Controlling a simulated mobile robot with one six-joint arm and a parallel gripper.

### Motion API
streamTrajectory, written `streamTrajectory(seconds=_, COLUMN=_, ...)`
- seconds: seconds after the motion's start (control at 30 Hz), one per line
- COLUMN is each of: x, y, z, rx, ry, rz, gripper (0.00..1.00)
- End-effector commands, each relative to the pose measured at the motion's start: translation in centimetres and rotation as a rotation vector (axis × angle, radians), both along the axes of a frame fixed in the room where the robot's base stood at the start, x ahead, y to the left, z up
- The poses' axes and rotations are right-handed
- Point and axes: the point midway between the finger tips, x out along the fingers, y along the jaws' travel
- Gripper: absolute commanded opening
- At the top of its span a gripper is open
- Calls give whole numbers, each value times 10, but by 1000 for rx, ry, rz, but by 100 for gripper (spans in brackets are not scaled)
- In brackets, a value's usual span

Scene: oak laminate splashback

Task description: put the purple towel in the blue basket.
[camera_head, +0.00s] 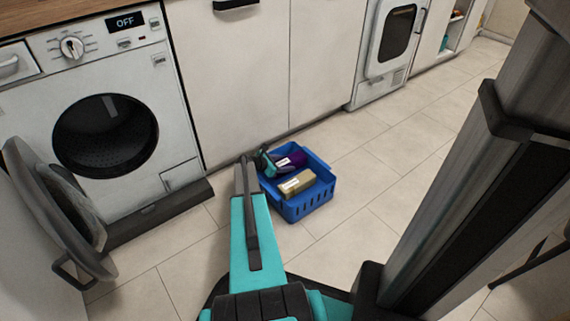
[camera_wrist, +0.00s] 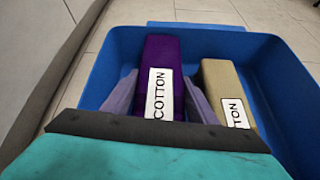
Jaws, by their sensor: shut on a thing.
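The purple towel (camera_wrist: 162,55), a folded block with a white "COTTON" label, is between the two fingers of my gripper (camera_wrist: 161,97) in the wrist view. My gripper is shut on it. In the head view, the purple towel (camera_head: 297,158) and my gripper (camera_head: 268,161) are at the far left part of the blue basket (camera_head: 306,208). The towel is within the basket's walls; whether it touches the basket floor I cannot tell. The blue basket (camera_wrist: 101,72) stands on the floor and surrounds the towel in the wrist view.
A beige towel (camera_head: 296,182) with a white label lies in the basket, right of the purple one in the wrist view. A washing machine (camera_head: 105,125) with its door (camera_head: 58,195) open stands at left, beside white cabinets (camera_head: 240,80). Tiled floor (camera_head: 390,150) is clear right of the basket.

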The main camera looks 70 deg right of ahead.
Motion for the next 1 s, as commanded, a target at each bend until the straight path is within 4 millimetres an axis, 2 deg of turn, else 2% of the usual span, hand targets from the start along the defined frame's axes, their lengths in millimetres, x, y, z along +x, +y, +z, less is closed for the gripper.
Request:
streamTrajectory(seconds=0.4, x=0, y=0, z=-6, rx=0, ry=0, rz=1, gripper=25)
streamTrajectory(seconds=0.43, x=0, y=0, z=-7, rx=0, ry=0, rz=1, gripper=54)
streamTrajectory(seconds=0.53, x=1, y=0, z=-7, rx=0, ry=0, rz=1, gripper=71)
streamTrajectory(seconds=1.0, x=1, y=1, z=-1, rx=-1, ry=-1, rz=0, gripper=72)
